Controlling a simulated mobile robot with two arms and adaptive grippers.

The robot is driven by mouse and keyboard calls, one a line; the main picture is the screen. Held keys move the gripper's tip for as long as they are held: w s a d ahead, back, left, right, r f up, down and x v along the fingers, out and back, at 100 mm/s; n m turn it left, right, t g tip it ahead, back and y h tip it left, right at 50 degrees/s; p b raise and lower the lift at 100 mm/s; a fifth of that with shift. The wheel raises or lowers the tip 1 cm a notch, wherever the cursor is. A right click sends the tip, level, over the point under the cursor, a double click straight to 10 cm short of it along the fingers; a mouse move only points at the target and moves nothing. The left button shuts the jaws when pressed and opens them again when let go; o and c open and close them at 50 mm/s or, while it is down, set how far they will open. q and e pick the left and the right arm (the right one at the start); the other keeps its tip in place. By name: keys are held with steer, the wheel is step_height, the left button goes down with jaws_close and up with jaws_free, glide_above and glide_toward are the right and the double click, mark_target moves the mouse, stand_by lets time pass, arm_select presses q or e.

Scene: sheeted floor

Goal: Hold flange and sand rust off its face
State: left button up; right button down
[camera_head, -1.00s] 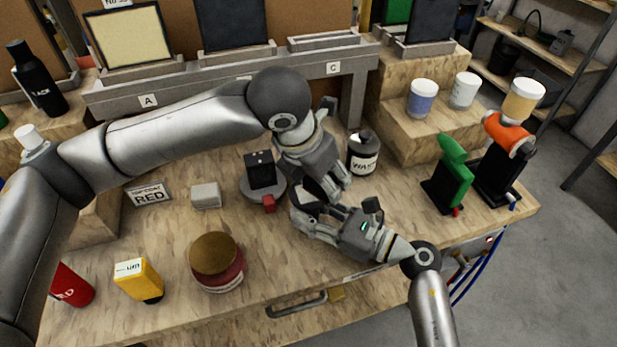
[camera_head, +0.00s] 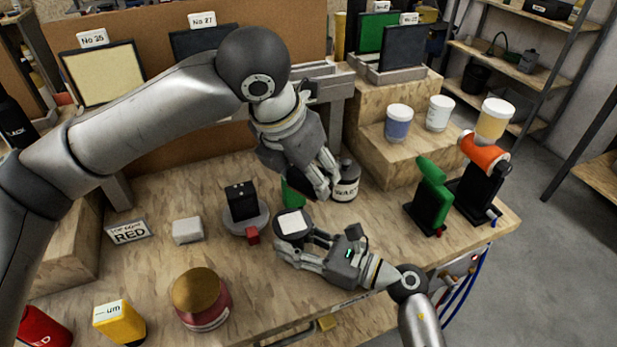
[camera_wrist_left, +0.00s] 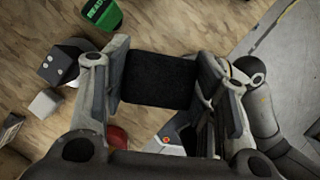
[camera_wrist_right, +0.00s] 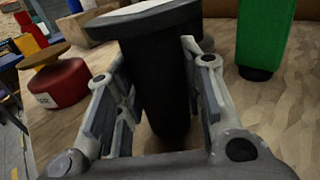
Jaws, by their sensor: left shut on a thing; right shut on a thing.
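My left gripper (camera_head: 318,181) is above the bench and shut on a dark, rough-faced block (camera_wrist_left: 158,80), which fills the gap between its fingers in the left wrist view. My right gripper (camera_head: 292,246) is lower and nearer the front, shut on the dark upright stem (camera_wrist_right: 160,85) of a round-topped piece. Its round head (camera_head: 293,224) is black with a white square patch on top; in the right wrist view the wide disc (camera_wrist_right: 145,18) shows from the side. The two grippers are apart. I see no clear rust; the disc's upper face is partly covered by the patch.
A green object (camera_head: 292,192) stands behind the grippers, beside a dark WASTE-like labelled jar (camera_head: 346,182). A black block on a round base (camera_head: 243,208), a small grey block (camera_head: 187,231) and a red jar with a brown lid (camera_head: 201,299) stand left. The bench's front middle is fairly clear.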

stand_by(0.4)
steer(key=c, duration=0.9)
jaws_free()
steer(key=shift+s+d, duration=0.15)
steer(key=shift+d, duration=0.1)
steer(key=v, duration=1.1)
steer(key=shift+s+d+r, duration=0.1)
steer(key=shift+d, duration=0.1)
